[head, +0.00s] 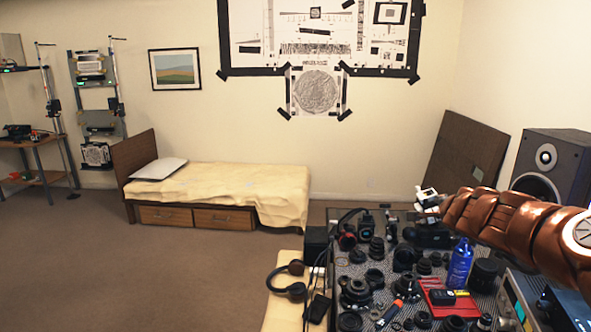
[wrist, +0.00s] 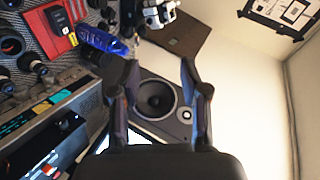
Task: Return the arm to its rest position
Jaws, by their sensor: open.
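My gripper (wrist: 160,72) shows in the wrist view with its two dark fingers apart and nothing between them. A dark loudspeaker (wrist: 155,98) fills the space beyond the fingers; its distance from them is hard to judge. My brown arm crosses the right side of the head view above the table (head: 335,285). I cannot make out the gripper in the head view.
The loudspeaker (head: 545,160) and a brown board (head: 468,158) stand behind. A bed (head: 240,190) is at the back wall. Floor at left is clear.

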